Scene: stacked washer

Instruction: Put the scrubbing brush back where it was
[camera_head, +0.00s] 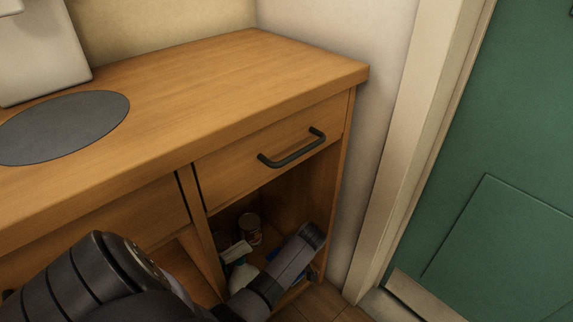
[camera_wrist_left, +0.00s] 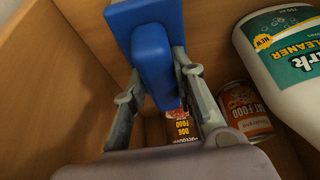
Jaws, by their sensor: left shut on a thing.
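A blue block-like object, apparently the scrubbing brush (camera_wrist_left: 152,50), is in the left wrist view, upper middle. My left gripper (camera_wrist_left: 157,80) is shut on it, one finger on each side. The far end of the brush runs out of the top of the picture. In the head view my left arm reaches into the open compartment (camera_head: 285,205) under the drawer. My left gripper's fingertips cannot be made out there. My right gripper is not in view.
A white cleaner bottle (camera_wrist_left: 280,85) and a cat food can (camera_wrist_left: 246,112) stand to the right of the gripper. A dog food container (camera_wrist_left: 180,128) is below the brush. The drawer (camera_head: 270,150) above is shut. A wooden wall (camera_wrist_left: 55,80) bounds the left.

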